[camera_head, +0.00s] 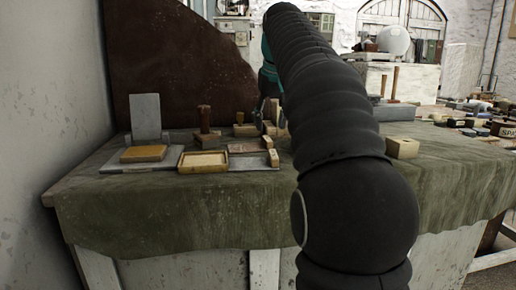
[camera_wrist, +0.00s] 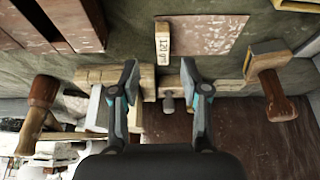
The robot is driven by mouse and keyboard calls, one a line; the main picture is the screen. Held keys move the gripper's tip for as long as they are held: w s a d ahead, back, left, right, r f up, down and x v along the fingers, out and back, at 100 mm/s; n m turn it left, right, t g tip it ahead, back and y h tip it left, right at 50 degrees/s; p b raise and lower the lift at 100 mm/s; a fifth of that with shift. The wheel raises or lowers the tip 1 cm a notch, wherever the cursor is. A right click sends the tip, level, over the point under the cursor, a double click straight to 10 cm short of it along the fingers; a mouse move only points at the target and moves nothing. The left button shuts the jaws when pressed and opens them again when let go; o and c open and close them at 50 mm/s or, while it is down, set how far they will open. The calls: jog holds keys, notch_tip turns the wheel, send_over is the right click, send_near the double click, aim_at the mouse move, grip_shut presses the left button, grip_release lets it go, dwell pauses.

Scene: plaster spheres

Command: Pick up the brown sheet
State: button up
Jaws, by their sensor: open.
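A thin pinkish-brown sheet (camera_wrist: 212,36) lies flat on the green cloth in the wrist view, with a small block marked "120 gr" (camera_wrist: 162,42) at its left edge. The sheet also shows in the head view as a small brown patch (camera_head: 243,147) near the middle of the bench. My gripper (camera_wrist: 160,80) is open, its two fingers apart with nothing held. The sheet lies beyond the fingertips, up and to the right in the wrist view. In the head view my arm partly hides the gripper (camera_head: 268,114) above the bench.
A wooden-handled tool (camera_wrist: 272,82) stands right of the fingers, and a wooden mallet-like tool (camera_wrist: 42,105) is at left. Wooden blocks (camera_wrist: 115,76) lie around the fingers. A large rusty panel (camera_head: 180,60) stands behind the bench. A wooden tray (camera_head: 203,168) sits at the front.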

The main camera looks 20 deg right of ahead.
aim_at(268, 138)
jog(key=x, duration=0.2)
jog(key=b+x, duration=0.1)
jog(key=x, duration=0.2)
jog(key=shift+s+a, duration=0.1)
jog(key=shift+a, duration=0.1)
grip_shut()
